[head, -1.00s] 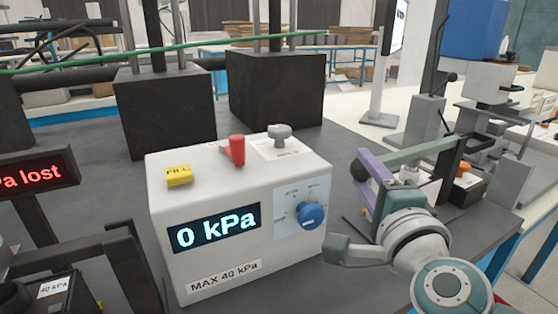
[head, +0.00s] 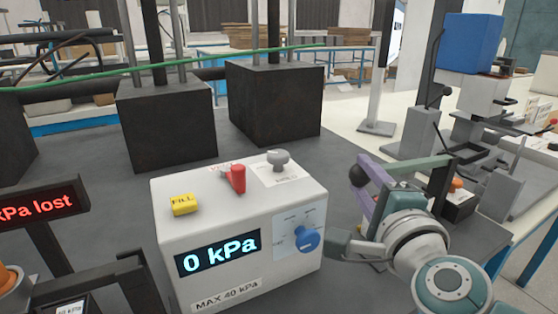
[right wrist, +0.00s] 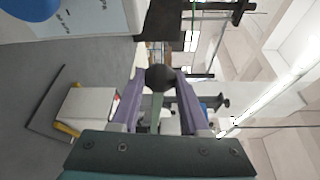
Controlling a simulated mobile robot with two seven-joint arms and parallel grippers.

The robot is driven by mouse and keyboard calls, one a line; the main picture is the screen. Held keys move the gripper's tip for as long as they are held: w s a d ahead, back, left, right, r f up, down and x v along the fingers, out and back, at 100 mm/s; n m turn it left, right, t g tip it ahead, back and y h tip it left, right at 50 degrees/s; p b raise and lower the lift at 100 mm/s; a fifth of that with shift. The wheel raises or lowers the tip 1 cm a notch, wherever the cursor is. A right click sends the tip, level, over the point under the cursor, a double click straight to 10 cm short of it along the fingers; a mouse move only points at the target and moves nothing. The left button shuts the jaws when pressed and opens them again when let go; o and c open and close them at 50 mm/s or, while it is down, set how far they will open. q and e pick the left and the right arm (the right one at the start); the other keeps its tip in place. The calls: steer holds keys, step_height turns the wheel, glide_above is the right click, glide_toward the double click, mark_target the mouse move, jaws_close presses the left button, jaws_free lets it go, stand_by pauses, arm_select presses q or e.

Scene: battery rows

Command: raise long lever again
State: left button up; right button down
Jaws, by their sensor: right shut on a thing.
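The long lever (head: 415,163) is a grey-green bar with a black ball knob (head: 358,174) at its left end, to the right of the white pressure box (head: 170,248). The bar slopes only slightly in the head view. My right gripper (head: 362,172) has its purple fingers shut on the ball knob. In the right wrist view, the black ball (right wrist: 160,78) sits between both fingers, with the green bar (right wrist: 156,108) running behind it. The box display (head: 218,254) reads 0 kPa. My left gripper is not in view.
The box carries a yellow FILL button (head: 184,205), a red lever (head: 237,179), a grey knob (head: 279,160) and a blue dial (head: 307,239). A sign (head: 40,206) at the left reads "kPa lost". Dark blocks (head: 275,103) stand behind on the grey table.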

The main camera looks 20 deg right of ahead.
steer(key=d+r+m+g+y+p, duration=0.1)
steer(key=d+r+m+p, duration=0.2)
steer(key=r+p, duration=0.55)
steer(key=d+r+m+g+y+p, duration=0.1)
steer(key=d+r+m+p, duration=0.25)
steer(key=r+p, duration=0.5)
steer(key=d+r+m+y+p, duration=0.1)
steer(key=d+r+p, duration=0.1)
steer(key=d, duration=0.5)
steer(key=w+d+r+m+y+p, duration=0.1)
steer(key=d+r+m+p, duration=0.1)
steer(key=d, duration=0.6)
steer(key=shift+w+r+g+y, duration=0.25)
steer(key=shift+r+g+y, duration=0.05)
steer(key=shift+r+g, duration=0.15)
steer(key=shift+m, duration=0.25)
steer(key=c, duration=0.8)
jaws_free()
steer(key=o, duration=0.4)
